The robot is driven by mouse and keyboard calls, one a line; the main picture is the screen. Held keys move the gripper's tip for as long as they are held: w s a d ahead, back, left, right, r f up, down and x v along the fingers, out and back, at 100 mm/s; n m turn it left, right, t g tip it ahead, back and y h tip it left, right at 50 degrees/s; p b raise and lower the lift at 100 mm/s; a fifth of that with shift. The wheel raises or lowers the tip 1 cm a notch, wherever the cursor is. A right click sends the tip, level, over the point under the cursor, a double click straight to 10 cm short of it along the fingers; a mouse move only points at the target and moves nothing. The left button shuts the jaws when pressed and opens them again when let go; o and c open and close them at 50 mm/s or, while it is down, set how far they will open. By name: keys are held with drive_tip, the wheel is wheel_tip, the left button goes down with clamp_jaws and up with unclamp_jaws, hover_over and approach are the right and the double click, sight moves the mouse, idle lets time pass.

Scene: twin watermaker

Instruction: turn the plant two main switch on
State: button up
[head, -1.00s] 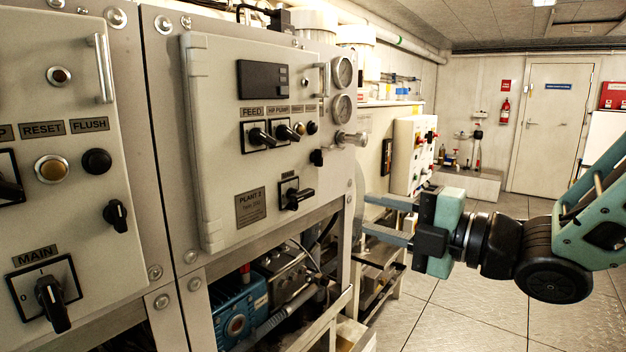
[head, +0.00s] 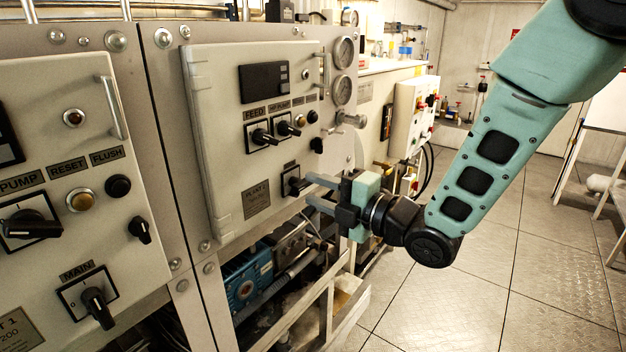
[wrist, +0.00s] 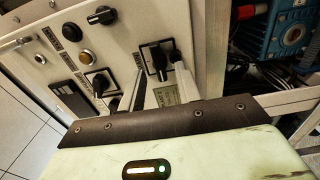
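The plant two main switch (head: 294,187) is a black rotary handle on a square plate, low on the plant 2 panel (head: 222,150). In the wrist view the switch (wrist: 157,62) shows beyond my fingers. My gripper (head: 314,188) is open, its two grey fingers pointing at the switch, with the tips very close to it. In the wrist view the fingers lie to either side of the handle's line, apart from each other. I cannot tell whether they touch the handle. The switch's exact setting is hard to read, partly hidden by the fingers.
The plant 2 nameplate (head: 257,198) is left of the switch. Feed (head: 262,136) and HP pump switches sit above. Plant 1's similar main switch (head: 95,302) is at lower left. A blue pump (head: 247,283) and frame rails lie below. Open floor is to the right.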

drive_tip(key=shift+x, duration=0.8)
clamp_jaws()
